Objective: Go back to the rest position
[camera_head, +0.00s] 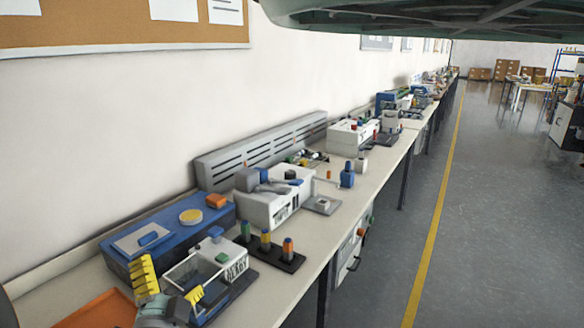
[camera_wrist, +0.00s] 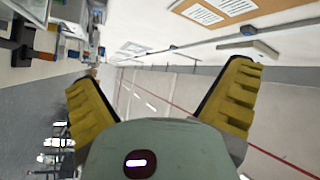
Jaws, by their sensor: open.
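My gripper (camera_head: 170,288) shows at the lower left of the head view, with its yellow ribbed fingers spread apart. In the wrist view my gripper (camera_wrist: 160,105) has its two yellow fingers wide apart, with nothing between them. The wrist view is turned on its side and looks along the room, with the wall and bench at its edges.
A long bench (camera_head: 285,275) runs along the wall. On it are a blue box (camera_head: 115,258), an orange tray (camera_head: 100,312), a stand with coloured pegs (camera_head: 265,250) and a white machine (camera_head: 275,208). The grey floor (camera_head: 480,230) at the right is clear.

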